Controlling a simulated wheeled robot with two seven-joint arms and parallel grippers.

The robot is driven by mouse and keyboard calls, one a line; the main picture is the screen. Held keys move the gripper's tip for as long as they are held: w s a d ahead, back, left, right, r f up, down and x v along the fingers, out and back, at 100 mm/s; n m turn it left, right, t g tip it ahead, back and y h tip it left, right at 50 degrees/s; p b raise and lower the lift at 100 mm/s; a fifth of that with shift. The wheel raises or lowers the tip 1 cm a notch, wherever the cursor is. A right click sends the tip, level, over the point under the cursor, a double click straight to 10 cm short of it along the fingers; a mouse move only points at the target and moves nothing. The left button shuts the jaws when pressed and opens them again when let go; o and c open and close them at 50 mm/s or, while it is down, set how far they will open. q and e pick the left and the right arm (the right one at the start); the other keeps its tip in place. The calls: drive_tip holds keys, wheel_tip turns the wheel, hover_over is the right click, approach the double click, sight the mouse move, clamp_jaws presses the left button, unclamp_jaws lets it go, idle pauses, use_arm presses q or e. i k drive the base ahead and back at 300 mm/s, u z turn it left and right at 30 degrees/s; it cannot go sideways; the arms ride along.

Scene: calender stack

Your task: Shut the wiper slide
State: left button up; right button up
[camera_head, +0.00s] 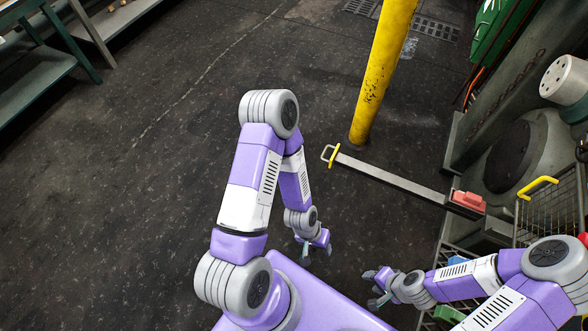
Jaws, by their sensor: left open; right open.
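A long grey bar (395,182) that looks like the wiper slide sticks out to the left from the machine at the right. A yellow handle (335,154) with a pale loop is at its free left end, near the foot of the yellow post. A red block (468,201) sits at its right end. My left gripper (317,250) is open and empty, below the handle in the picture and apart from it. My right gripper (371,288) is open and empty, below the bar in the picture and clear of it.
A yellow post (381,75) stands on the floor just behind the bar's handle end. A wire basket (550,205) with a yellow handle is at the right, near my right arm. A bench (35,72) is at upper left. The dark floor at left is clear.

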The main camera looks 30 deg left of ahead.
sight(443, 201)
drive_tip(key=u, duration=0.2)
drive_tip(key=k, duration=0.65)
drive_tip(key=u, duration=1.15)
drive_tip(key=i, duration=0.85)
drive_tip(key=z, duration=0.6)
drive_tip(key=i, duration=0.55)
drive_tip(key=z, duration=0.45)
drive_tip(key=k, duration=0.5)
drive_tip(key=z, duration=1.1)
drive_tip(key=i, duration=0.8)
drive_tip(key=z, duration=0.7)
